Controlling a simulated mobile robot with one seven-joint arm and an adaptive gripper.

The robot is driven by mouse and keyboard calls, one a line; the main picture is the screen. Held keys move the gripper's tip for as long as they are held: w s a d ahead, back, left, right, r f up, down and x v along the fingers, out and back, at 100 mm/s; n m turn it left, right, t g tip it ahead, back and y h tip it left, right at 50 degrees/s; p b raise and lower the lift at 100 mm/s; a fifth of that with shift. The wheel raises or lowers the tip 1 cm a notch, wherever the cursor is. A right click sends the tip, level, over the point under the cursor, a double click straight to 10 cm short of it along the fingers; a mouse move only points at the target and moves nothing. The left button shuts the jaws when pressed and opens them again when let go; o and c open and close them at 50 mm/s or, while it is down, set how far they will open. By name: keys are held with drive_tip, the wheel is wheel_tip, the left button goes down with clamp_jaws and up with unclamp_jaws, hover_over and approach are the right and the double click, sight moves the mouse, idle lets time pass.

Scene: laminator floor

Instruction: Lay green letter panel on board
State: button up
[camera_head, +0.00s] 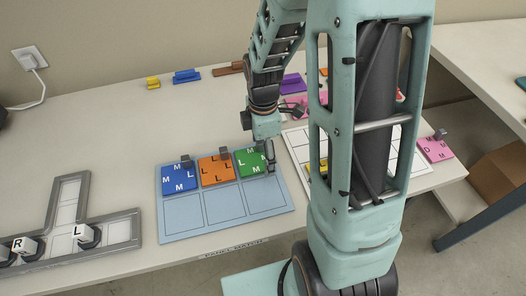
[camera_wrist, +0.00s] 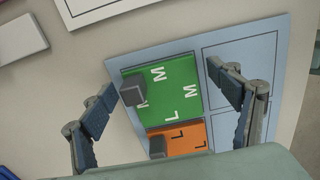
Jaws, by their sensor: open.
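The green letter panel (camera_head: 254,161) lies in the back right cell of the blue-grey board (camera_head: 227,212), beside the orange panel (camera_head: 216,170). It has white letters and a dark grey knob. In the wrist view the green panel (camera_wrist: 165,95) lies flat between my fingers, its knob (camera_wrist: 133,91) near the left finger. My gripper (camera_wrist: 172,100) is open around the panel, with a clear gap on the right side. In the head view my gripper (camera_head: 262,150) is over the panel and partly hides it.
A blue panel (camera_head: 180,179) fills the back left cell; the front row of cells is empty. A white gridded board (camera_head: 300,146) is partly hidden behind my arm, with a pink panel (camera_head: 433,150) right of it. A grey letter tray (camera_head: 110,232) stands at left.

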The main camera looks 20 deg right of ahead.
sight(263, 157)
wheel_tip(263, 157, up, 12)
drive_tip(key=p, duration=0.1)
drive_tip(key=shift+r+p, duration=0.2)
drive_tip(key=shift+p, duration=0.2)
idle(0.4)
